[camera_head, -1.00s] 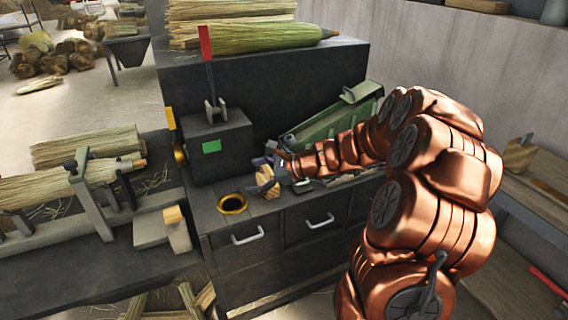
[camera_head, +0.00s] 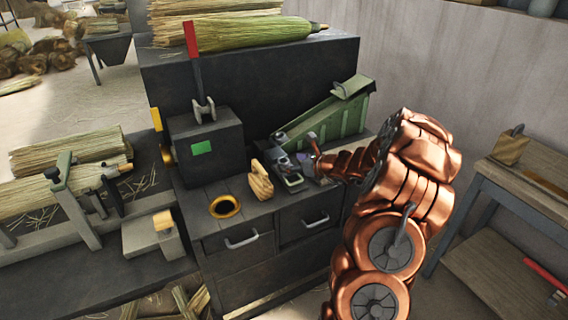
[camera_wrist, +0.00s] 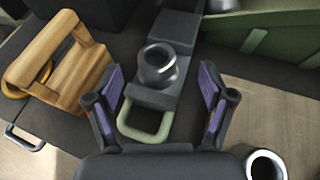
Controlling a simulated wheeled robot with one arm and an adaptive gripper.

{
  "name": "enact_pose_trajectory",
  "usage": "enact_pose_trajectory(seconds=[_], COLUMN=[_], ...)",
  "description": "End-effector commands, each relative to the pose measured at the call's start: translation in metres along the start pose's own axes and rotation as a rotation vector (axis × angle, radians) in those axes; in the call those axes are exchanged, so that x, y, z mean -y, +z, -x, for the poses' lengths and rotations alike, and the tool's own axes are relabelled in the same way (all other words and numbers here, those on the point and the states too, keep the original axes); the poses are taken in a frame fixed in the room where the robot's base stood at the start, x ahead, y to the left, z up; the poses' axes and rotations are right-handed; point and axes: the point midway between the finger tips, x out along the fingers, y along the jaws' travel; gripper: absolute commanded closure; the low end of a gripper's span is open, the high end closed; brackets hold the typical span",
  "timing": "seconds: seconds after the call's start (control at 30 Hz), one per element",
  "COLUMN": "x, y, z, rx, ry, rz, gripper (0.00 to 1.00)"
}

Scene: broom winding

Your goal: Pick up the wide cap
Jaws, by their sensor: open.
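A dark metal round piece with an open top (camera_wrist: 160,66) stands on a grey fixture (camera_wrist: 155,98) in the wrist view. A second, bright metal ring-shaped piece (camera_wrist: 265,166) shows at the lower right edge, partly cut off. I cannot tell which of the two is the wide cap. My gripper (camera_wrist: 162,105) is open and empty, its purple-padded fingers either side of the fixture's pale green loop handle (camera_wrist: 146,127), with the dark round piece beyond it. In the head view my gripper (camera_head: 306,158) is small, over the right part of the cabinet top.
A wooden handled block (camera_wrist: 70,68) stands left of my gripper, near the left finger. A brass-rimmed hole (camera_head: 225,207) lies in the cabinet top. A green sloped chute (camera_head: 325,120) stands behind, and a dark box with a red lever (camera_head: 205,150) is left.

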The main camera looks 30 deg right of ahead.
Motion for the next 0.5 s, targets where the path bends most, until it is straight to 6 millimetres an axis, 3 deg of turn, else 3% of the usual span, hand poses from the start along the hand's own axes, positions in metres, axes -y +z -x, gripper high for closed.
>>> enact_pose_trajectory(seconds=[0.2,0.5], x=[-0.003,-0.002], y=[0.006,0.006], z=[-0.028,-0.040], rx=[-0.002,0.000], ry=[-0.001,-0.004], rz=[0.001,0.001], gripper=[0.19,0.19])
